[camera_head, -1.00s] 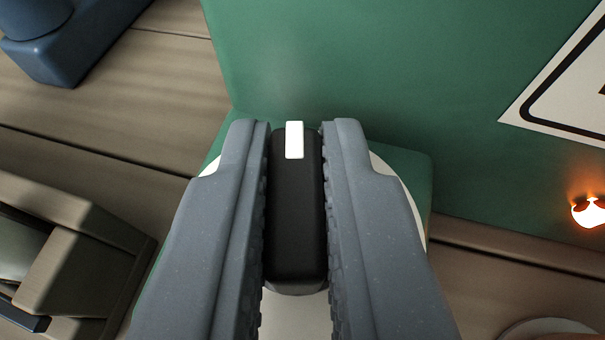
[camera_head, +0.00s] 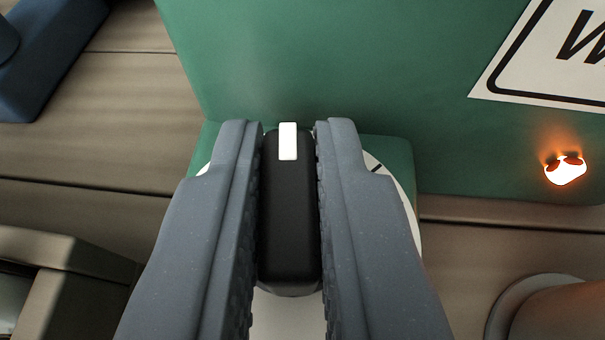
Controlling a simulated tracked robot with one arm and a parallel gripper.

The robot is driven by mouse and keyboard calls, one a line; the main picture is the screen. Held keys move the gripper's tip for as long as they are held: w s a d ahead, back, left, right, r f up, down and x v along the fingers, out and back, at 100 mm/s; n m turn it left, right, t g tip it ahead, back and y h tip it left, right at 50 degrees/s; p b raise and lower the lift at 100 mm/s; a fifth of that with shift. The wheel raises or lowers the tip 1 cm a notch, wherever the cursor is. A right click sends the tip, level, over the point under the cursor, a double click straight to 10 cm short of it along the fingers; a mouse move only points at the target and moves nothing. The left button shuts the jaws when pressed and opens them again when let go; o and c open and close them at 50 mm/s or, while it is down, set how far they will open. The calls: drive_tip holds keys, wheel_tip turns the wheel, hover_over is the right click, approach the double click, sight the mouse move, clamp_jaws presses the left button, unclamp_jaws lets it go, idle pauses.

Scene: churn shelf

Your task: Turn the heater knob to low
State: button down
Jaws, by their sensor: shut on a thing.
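The heater knob (camera_head: 289,215) is a black bar with a white pointer mark (camera_head: 288,141) at its far end. The mark points up in the picture. Behind the knob is a round white dial (camera_head: 402,200), mostly hidden by my fingers. A short dark tick shows on the dial just right of my right finger. The dial sits on a green housing (camera_head: 390,155). My gripper (camera_head: 288,190) is shut on the knob, one finger along each long side. Any words on the dial are hidden, so I cannot read the setting.
The green heater body (camera_head: 330,70) fills the top, with a white sign (camera_head: 550,60) and a glowing orange lamp (camera_head: 565,170) at right. A blue object (camera_head: 45,60) is upper left, a beige one (camera_head: 60,255) lower left, an orange-brown round one (camera_head: 560,310) lower right. Wood planks lie between.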

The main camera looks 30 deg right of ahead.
drive_tip(key=shift+w+a+r+m+h+p, duration=0.2)
drive_tip(key=shift+a+r+m+h+p, duration=0.3)
drive_tip(key=shift+p, duration=1.75)
drive_tip(key=shift+d+f+g+p, duration=0.1)
drive_tip(key=shift+f+g+p, duration=0.2)
drive_tip(key=shift+p, duration=0.15)
drive_tip(key=shift+s, duration=0.1)
drive_tip(key=c, duration=1.5)
unclamp_jaws()
drive_tip(key=shift+o, duration=0.2)
drive_tip(key=shift+s+d+f+h, duration=0.1)
drive_tip(key=shift+s+d+h, duration=0.05)
drive_tip(key=shift+h, duration=0.15)
drive_tip(key=v, duration=1.3)
drive_tip(key=shift+s+r+b, duration=0.15)
drive_tip(key=shift+r+b, duration=0.05)
drive_tip(key=shift+b, duration=0.25)
drive_tip(key=shift+a, duration=0.25)
